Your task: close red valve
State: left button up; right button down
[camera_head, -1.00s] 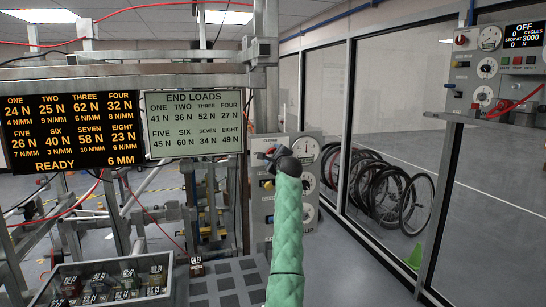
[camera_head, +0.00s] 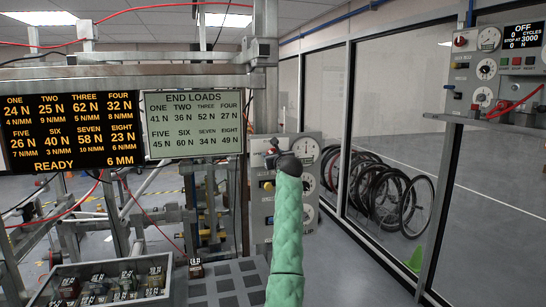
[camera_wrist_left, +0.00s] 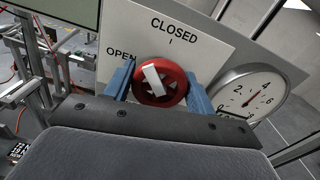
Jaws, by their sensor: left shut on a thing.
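The red valve (camera_wrist_left: 172,92) is a round red knob with a white bar across it, on a white panel (camera_wrist_left: 215,42) in the left wrist view. The bar leans to the upper left, its upper end between the words OPEN and CLOSED. My left gripper (camera_wrist_left: 159,84) has its blue fingers on either side of the knob and is shut on it. In the head view the left gripper (camera_head: 272,152) is small at the panel, mostly hidden behind my black wrist and green-sleeved arm. My right gripper is in neither view.
A dial gauge (camera_wrist_left: 248,96) sits right of the valve. A metal frame with a black display (camera_head: 58,130) and an END LOADS board (camera_head: 193,123) stands left. A parts tray (camera_head: 110,280) lies lower left. Glass, wheels (camera_head: 385,190) and a control box (camera_head: 495,55) are right.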

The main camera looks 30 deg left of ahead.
pick_arm(q)
jog(key=m, duration=0.2)
jog(key=shift+m+p, duration=0.4)
jog(key=shift+m, duration=0.4)
jog(key=shift+w+m+p, duration=0.1)
jog(key=shift+m+p, duration=0.65)
jog(key=shift+m, duration=0.45)
jog(key=shift+d+f+m+p, duration=0.15)
jog(key=shift+m+p, duration=0.45)
jog(key=shift+m, duration=0.6)
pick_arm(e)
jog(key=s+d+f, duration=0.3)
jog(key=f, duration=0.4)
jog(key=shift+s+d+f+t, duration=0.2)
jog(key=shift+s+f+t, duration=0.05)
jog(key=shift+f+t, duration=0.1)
pick_arm(q)
jog(key=o, duration=1)
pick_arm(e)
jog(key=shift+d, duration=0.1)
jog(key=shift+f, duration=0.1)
